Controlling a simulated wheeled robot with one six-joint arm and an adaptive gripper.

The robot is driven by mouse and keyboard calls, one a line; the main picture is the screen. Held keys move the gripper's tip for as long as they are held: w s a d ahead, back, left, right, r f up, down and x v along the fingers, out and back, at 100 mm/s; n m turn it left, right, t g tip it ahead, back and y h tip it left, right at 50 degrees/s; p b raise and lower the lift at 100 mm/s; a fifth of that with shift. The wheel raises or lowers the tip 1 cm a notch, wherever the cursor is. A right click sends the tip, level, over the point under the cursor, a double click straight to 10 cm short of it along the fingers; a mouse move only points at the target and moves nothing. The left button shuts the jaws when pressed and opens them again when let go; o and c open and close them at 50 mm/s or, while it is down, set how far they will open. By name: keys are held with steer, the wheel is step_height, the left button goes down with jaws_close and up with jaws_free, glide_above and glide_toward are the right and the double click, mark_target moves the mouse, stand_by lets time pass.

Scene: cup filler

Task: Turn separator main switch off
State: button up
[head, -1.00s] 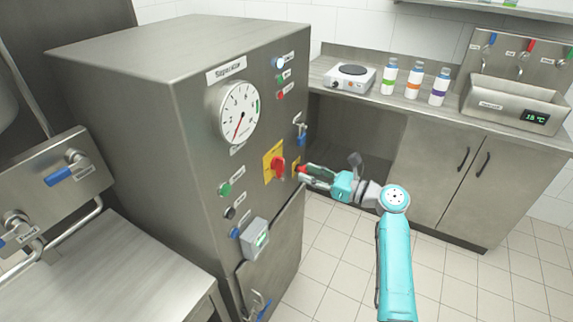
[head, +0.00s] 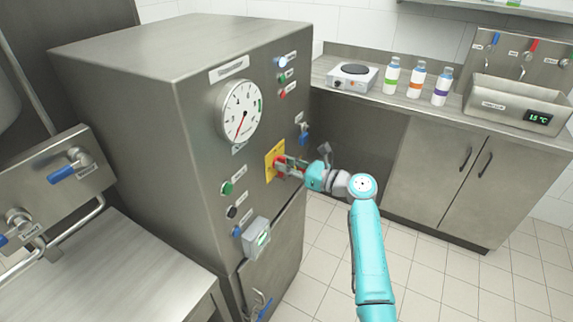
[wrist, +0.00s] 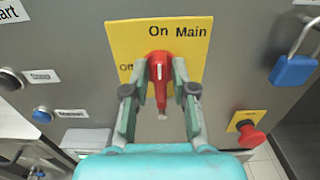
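The separator's main switch is a red rotary handle (wrist: 160,80) on a yellow plate (wrist: 118,38) marked "On Main" at the top and "Off" at the left. In the wrist view the handle stands upright, lined up below "On". My gripper (wrist: 160,68) has its two fingers on either side of the handle, with gaps visible along its lower part. Any fingertip contact near the handle's top cannot be told. In the head view my gripper (head: 279,166) is at the yellow plate (head: 270,168) and largely hides the handle.
The steel separator cabinet (head: 130,90) bears a gauge (head: 239,111) and several buttons. A red push button (wrist: 250,137) sits right of the switch in the wrist view, below a blue padlock (wrist: 293,70). A counter with bottles (head: 415,84) stands behind right; the tiled floor is clear.

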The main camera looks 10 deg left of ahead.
jaws_close()
steer(key=shift+n, duration=0.4)
steer(key=n, duration=1.7)
steer(key=shift+s+f, duration=0.25)
steer(key=shift+f, duration=0.05)
steer(key=shift+o, duration=2.4)
jaws_free()
